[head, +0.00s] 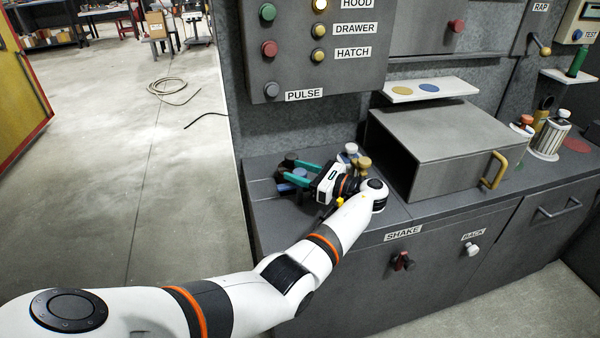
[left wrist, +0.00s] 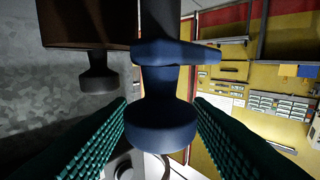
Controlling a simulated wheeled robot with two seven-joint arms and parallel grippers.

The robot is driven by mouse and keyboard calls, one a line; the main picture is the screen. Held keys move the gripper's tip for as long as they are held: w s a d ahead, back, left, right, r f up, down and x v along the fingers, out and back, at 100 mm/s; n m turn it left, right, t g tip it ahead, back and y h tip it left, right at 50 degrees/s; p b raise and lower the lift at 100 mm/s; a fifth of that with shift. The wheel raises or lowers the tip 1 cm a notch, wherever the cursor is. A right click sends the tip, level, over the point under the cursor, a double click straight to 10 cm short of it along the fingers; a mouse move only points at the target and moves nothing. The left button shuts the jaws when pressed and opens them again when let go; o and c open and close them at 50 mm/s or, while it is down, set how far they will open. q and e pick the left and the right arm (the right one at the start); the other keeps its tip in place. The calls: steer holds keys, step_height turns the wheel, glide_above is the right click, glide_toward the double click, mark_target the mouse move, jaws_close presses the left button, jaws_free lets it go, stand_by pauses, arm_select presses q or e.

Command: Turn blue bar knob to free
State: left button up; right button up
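The blue bar knob (left wrist: 162,126) fills the middle of the left wrist view. It has a round blue end and a blue crosspiece on a dark stem. In the head view a small part of it shows as a blue patch (head: 299,173) between the teal fingers; the rest is hidden. My left gripper (head: 289,176) is open, with one finger on each side of the blue knob. In the left wrist view the ribbed fingers (left wrist: 161,112) lie close beside its round end; I cannot tell whether they touch it. No right gripper shows.
A dark knob (left wrist: 98,80) hangs left of the blue one in the wrist view. White (head: 351,148) and gold (head: 364,163) knobs stand near my wrist. A grey box oven (head: 440,150) is to the right. The button panel (head: 315,70) is above.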

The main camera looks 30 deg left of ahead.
arm_select(q)
steer(key=shift+o, duration=0.6)
steer(key=shift+d, duration=0.3)
steer(key=w+d+b, duration=0.1)
steer(key=d+b, duration=0.2)
steer(key=d, duration=0.8)
steer(key=shift+d, duration=0.2)
